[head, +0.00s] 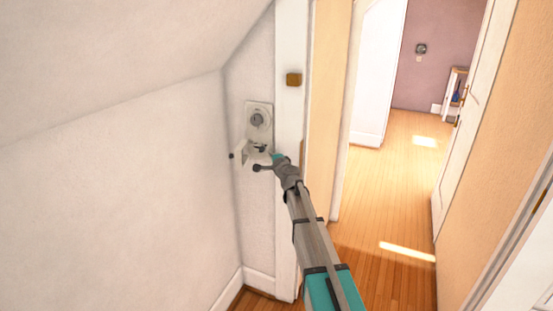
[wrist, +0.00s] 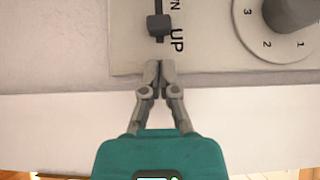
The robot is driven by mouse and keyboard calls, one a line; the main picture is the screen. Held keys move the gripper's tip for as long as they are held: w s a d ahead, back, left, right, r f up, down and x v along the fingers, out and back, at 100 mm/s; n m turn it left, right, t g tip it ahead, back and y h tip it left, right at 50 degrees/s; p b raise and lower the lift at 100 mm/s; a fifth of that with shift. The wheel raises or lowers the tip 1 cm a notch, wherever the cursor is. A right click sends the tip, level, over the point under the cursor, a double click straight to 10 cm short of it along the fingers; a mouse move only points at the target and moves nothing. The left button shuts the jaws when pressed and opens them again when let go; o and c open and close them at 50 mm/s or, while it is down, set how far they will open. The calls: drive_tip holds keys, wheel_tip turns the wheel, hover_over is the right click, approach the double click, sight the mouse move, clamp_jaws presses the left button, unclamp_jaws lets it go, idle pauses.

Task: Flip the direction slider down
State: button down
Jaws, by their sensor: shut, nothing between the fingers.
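The direction slider is a dark grey knob (wrist: 159,25) in a narrow dark slot on a pale wall panel (wrist: 205,63) in the wrist view. It sits near the slot end by the word "UP"; part of the other label shows at the top edge, and the slot's far end is cut off. My gripper (wrist: 159,68) is shut and empty, its fingertips just below the slot end in the picture, apart from the knob. In the head view the panel (head: 267,107) is on the narrow wall, and my gripper (head: 265,150) is at its lower part; the slider is too small to make out there.
A round numbered dial (wrist: 290,15) sits right of the slider. A white door frame (head: 291,130) with a brass plate (head: 293,79) stands just right of the panel. The sloped ceiling (head: 120,60) hangs at left. The doorway floor (head: 395,190) is open.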

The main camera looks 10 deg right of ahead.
sight(260, 151)
drive_tip(key=shift+w+a, duration=0.65)
drive_tip(key=shift+a, duration=0.25)
drive_tip(key=shift+w+a, duration=0.55)
drive_tip(key=shift+a, duration=0.2)
drive_tip(key=shift+w+a, duration=0.5)
drive_tip(key=shift+a, duration=0.2)
drive_tip(key=shift+s, duration=0.1)
drive_tip(key=shift+s+d, duration=0.3)
drive_tip(key=shift+d, duration=0.1)
drive_tip(key=s+d, duration=0.2)
drive_tip(key=shift+d, duration=0.35)
drive_tip(key=s+d, duration=0.1)
drive_tip(key=s, duration=0.8)
drive_tip(key=shift+s+d, duration=0.25)
